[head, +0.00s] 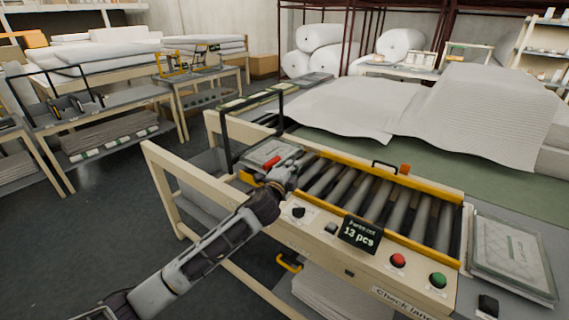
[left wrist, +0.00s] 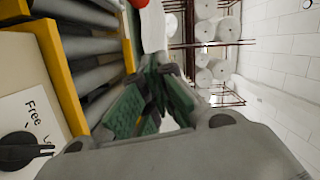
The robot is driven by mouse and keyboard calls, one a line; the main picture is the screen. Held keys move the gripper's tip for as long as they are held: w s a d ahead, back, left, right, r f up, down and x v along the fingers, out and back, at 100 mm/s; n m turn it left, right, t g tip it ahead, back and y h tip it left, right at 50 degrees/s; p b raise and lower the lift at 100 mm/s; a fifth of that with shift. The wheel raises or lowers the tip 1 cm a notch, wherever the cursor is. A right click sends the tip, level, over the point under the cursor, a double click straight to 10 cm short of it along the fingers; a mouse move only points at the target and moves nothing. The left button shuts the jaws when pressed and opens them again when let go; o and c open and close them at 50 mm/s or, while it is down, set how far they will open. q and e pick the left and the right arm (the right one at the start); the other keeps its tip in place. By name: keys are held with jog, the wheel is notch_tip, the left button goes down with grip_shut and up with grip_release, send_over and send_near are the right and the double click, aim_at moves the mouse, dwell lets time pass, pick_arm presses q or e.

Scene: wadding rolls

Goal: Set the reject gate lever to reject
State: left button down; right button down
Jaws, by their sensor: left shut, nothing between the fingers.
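My left gripper (head: 287,174) is over the near left end of the roller conveyor (head: 370,198), close to the yellow rail. In the left wrist view its green-padded fingers (left wrist: 157,78) are closed together and empty. A red grip (head: 271,162), which looks like the gate lever's end, shows just left of the fingertips in the head view. A red knob also shows at the top of the left wrist view (left wrist: 138,2), apart from the fingers. The lever's shaft and setting are hidden or too small to tell. My right gripper is not in view.
The front panel holds a black knob (head: 298,212), a "13 pcs" display (head: 360,234), a red button (head: 398,260) and a green button (head: 437,280). A dark frame (head: 226,130) stands behind the gripper. White wadding (head: 430,110) covers the table beyond.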

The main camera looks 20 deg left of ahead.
aim_at(277, 158)
pick_arm(q)
jog(key=shift+w+a+f+p, duration=0.25)
jog(key=shift+w+a, duration=0.4)
jog(key=shift+a, duration=0.25)
jog(key=shift+w+a+f+p, duration=0.1)
jog(key=shift+w+a+f, duration=0.1)
jog(key=shift+w+a, duration=0.55)
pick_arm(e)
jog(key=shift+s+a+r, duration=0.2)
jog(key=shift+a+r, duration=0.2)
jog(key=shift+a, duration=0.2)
pick_arm(q)
jog(key=shift+s+a+r, duration=0.1)
jog(key=shift+a, duration=0.1)
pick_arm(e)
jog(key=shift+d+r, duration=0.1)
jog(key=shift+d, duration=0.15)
